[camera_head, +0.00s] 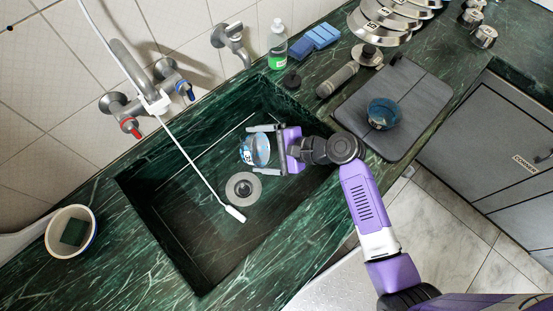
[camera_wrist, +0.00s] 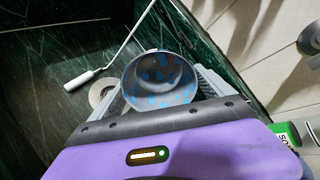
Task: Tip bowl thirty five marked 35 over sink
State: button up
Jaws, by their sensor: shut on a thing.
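A small blue-and-grey bowl (camera_head: 262,150) is held between the fingers of my gripper (camera_head: 256,151) over the green marble sink (camera_head: 185,235). A pale label shows on its left side, but its digits are too small to read. The bowl looks tilted onto its side in the head view. In the wrist view, the bowl (camera_wrist: 160,78) shows a grey inside with blue patches, and one finger of my gripper (camera_wrist: 162,88) is on each side of it. I cannot tell whether anything is in the bowl. The drain (camera_head: 243,189) lies below and left of it.
Another blue bowl (camera_head: 382,115) stands on the dark board (camera_head: 400,85) at right. A white bowl (camera_head: 57,247) with a green sponge is on the left counter. A white hose (camera_head: 200,175) hangs into the sink. Taps (camera_head: 150,95) and a green soap bottle (camera_head: 277,50) stand behind.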

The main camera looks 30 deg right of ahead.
jog(key=shift+w+a+r+g+h+p, duration=0.2)
jog(key=shift+w+a+g+h+p, duration=0.1)
jog(key=shift+g+h+p, duration=0.5)
jog(key=shift+f, duration=0.35)
jog(key=p, duration=0.2)
jog(key=shift+w+a+r+g+h+p, duration=0.1)
jog(key=shift+r+g+h+p, duration=0.05)
jog(key=shift+g+h+p, duration=0.2)
jog(key=a+g+h+p, duration=0.1)
jog(key=p, duration=0.3)
jog(key=shift+w+f+g+h, duration=0.25)
jog(key=shift+w+f+g, duration=0.1)
jog(key=shift+w+f, duration=0.05)
jog(key=w+a+f+g+h+b, duration=0.4)
jog(key=w+g+h, duration=0.1)
jog(key=shift+a+n+b, duration=0.3)
jog(key=shift+a, duration=0.1)
